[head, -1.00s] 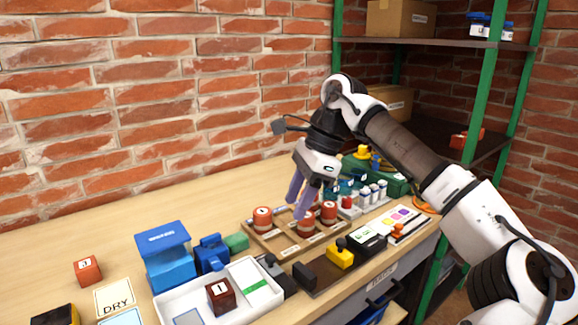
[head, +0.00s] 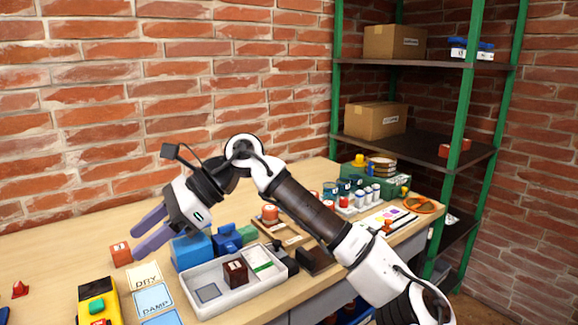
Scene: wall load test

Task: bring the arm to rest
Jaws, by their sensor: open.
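My gripper (head: 143,236), with two purple fingers, is on the left side of the head view. It is open, with nothing seen between the fingers. It hangs above the bench (head: 60,240), in front of part of the blue box (head: 192,252). My white and dark arm reaches from the lower right across the bench to it. A small red-orange block (head: 121,253) stands on the bench just left of the fingertips. Whether the fingers touch anything cannot be told from this view.
A white tray (head: 225,304) holds a dark red block (head: 235,273). Cards marked DRY (head: 144,276) and DAMP (head: 153,300) and a yellow device (head: 98,302) lie at the front left. A green-posted shelf (head: 420,63) stands at the right. The back left of the bench is clear.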

